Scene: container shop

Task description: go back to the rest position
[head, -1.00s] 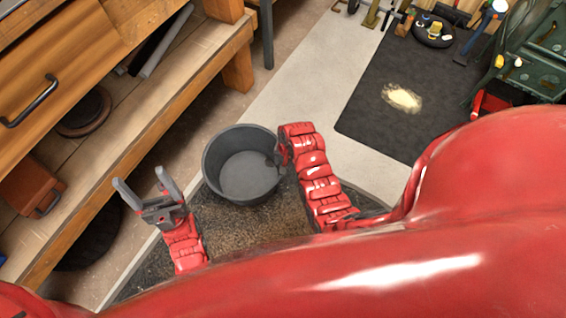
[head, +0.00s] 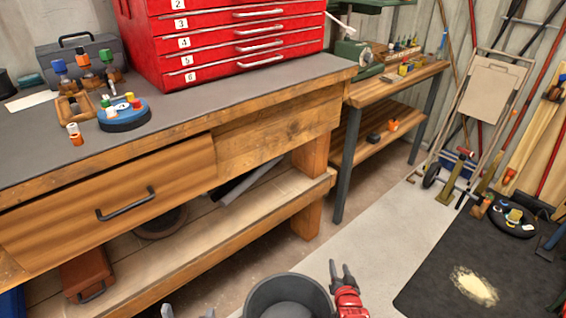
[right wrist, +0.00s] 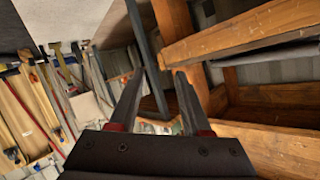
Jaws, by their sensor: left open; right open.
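My right gripper (head: 342,267) is raised beside the right rim of a dark grey bucket at the bottom of the head view. It is open, its fingers pointing up in the picture. In the right wrist view its two fingers (right wrist: 157,78) stand apart with nothing held between them. My left gripper (head: 188,312) shows only as fingertips at the bottom edge of the head view, left of the bucket. The fingertips are apart and nothing shows between them. The rest of that gripper and its arm are out of frame.
The dark grey bucket (head: 253,302) is cut by the bottom edge. A wooden workbench (head: 255,125) with a red drawer cabinet (head: 215,52) stands at left. A smaller bench (head: 395,88) is behind. Pale powder (head: 474,286) lies on a black mat (head: 428,284). The light floor strip between is clear.

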